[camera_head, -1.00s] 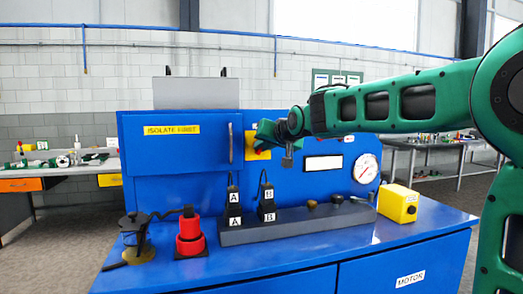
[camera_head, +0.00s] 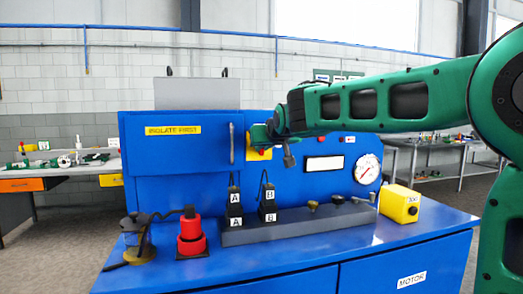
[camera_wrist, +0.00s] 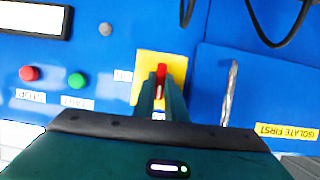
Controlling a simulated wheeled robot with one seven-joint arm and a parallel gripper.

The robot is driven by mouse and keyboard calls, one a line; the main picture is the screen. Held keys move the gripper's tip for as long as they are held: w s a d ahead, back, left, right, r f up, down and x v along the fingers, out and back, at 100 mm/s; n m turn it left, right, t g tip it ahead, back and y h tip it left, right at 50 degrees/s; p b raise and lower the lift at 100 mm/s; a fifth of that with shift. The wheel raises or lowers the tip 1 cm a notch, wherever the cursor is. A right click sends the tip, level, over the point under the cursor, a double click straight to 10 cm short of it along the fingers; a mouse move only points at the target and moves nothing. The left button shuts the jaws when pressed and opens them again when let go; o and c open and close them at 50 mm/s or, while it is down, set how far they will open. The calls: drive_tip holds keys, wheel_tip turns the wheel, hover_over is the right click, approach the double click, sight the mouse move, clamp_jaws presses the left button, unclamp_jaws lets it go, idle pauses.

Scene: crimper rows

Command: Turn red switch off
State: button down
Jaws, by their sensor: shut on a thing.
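The red switch (camera_wrist: 161,73) sits on a yellow plate (camera_wrist: 177,64) on the blue panel, and its red handle shows between my fingertips in the wrist view. My gripper (camera_wrist: 160,92) is shut on the red switch, its green fingers reaching over the lower part of the plate in that view. In the head view the yellow plate (camera_head: 258,155) shows just below my gripper (camera_head: 262,138), right of the silver door handle. The fingers hide part of the switch, and I cannot tell its exact turn angle.
Red (camera_wrist: 30,73) and green (camera_wrist: 77,81) buttons sit on the same panel. The "ISOLATE FIRST" door has a silver bar handle (camera_head: 231,143). On the bench stand black A and B plugs (camera_head: 268,205), a red stacked piece (camera_head: 191,236) and a yellow box (camera_head: 399,204).

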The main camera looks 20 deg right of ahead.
drive_tip(key=shift+f, duration=0.35)
drive_tip(key=c, duration=1.8)
unclamp_jaws()
drive_tip(key=shift+r, duration=0.2)
drive_tip(key=shift+s+r, duration=0.1)
drive_tip(key=v, duration=1)
drive_tip(key=shift+s, duration=0.2)
